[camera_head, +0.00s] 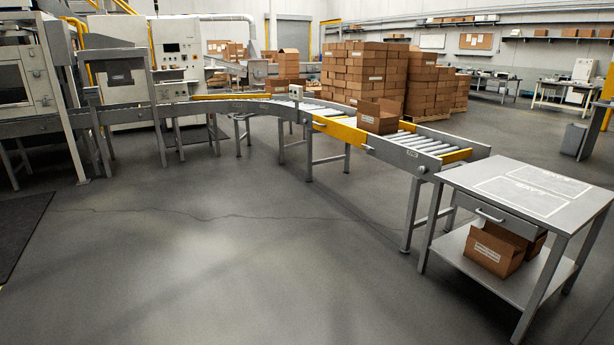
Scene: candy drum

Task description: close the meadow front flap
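An open brown cardboard box (372,122) stands on the roller conveyor, near its right end. At least one of its flaps stands up or out; I cannot make out which flap is the front one. No label that reads "meadow" can be made out at this distance. More brown boxes (493,256) with pale labels lie on the lower shelf of the metal table at the right. Neither of my grippers is in view.
The grey metal table (490,188) has two white-outlined rectangles on its bare top and a drawer handle. The roller conveyor (425,150) runs to the left towards machines (165,75). Stacked boxes (365,72) stand behind it. The floor in front is clear, with a dark mat (18,228) at left.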

